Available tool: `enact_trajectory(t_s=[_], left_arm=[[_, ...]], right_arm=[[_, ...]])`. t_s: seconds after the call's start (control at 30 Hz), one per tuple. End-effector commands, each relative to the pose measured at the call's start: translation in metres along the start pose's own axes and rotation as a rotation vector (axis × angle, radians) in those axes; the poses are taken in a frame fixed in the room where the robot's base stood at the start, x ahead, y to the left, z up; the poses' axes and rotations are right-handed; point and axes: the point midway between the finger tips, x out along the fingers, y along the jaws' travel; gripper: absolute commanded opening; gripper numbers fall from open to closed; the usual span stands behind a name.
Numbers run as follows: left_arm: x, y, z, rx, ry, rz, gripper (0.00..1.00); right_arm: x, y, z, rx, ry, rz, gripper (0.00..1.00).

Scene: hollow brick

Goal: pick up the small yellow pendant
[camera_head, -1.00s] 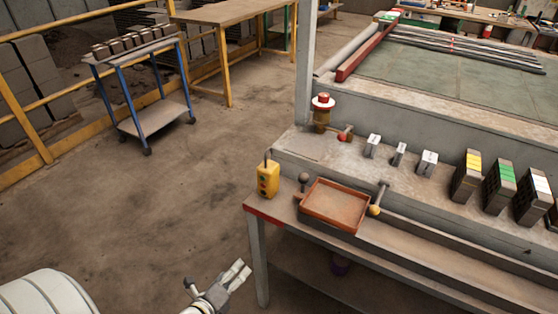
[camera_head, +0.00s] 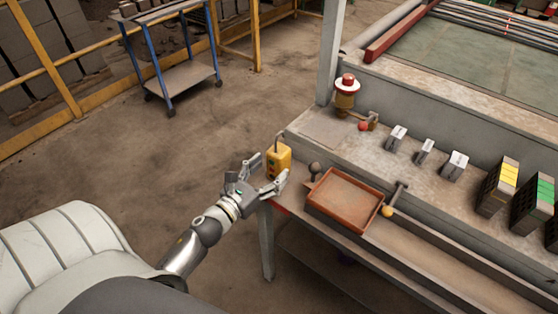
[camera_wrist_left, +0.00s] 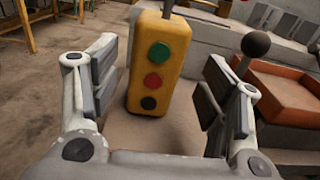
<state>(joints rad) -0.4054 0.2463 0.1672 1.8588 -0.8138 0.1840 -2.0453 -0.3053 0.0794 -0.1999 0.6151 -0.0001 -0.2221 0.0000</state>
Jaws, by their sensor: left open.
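The small yellow pendant (camera_head: 279,157) stands upright at the left end of the bench in the head view. In the left wrist view the pendant (camera_wrist_left: 158,62) shows green, red and black buttons on its face. My left gripper (camera_head: 266,172) is open, its fingers pointing at the pendant. In the left wrist view the left gripper (camera_wrist_left: 160,95) has one finger on each side of the pendant's lower part, with gaps to both. Nothing is held. My right gripper is in neither view.
An orange-brown tray (camera_head: 345,229) lies right of the pendant, with a dark-knobbed lever (camera_head: 314,170) between them. A red-topped lamp (camera_head: 346,90) stands behind. Open floor lies left of the bench (camera_head: 271,240).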

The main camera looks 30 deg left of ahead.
Motion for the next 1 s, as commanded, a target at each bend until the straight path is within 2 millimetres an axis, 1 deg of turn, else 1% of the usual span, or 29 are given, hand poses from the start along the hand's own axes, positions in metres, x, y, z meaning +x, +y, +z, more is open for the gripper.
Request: enact_trajectory(t_s=[0.13, 0.33, 0.47, 0.67, 0.77, 1.0], left_arm=[[0.018, 0.003, 0.003, -0.002, -0.003, 0.001, 0.70], [0.043, 0.004, 0.000, -0.002, -0.002, 0.000, 0.70], [0.050, 0.004, -0.001, -0.002, -0.001, 0.000, 0.70], [0.050, 0.003, -0.002, -0.002, 0.000, -0.001, 0.70], [0.050, 0.003, -0.002, -0.002, 0.000, -0.001, 0.59], [0.050, 0.003, -0.002, -0.003, 0.000, -0.001, 0.28]], right_arm=[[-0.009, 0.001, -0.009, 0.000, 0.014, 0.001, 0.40], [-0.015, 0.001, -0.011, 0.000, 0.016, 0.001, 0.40], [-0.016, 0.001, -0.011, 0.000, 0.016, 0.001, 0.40], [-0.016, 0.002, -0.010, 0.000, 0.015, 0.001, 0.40], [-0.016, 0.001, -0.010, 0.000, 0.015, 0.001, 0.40], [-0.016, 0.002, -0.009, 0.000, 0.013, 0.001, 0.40]])
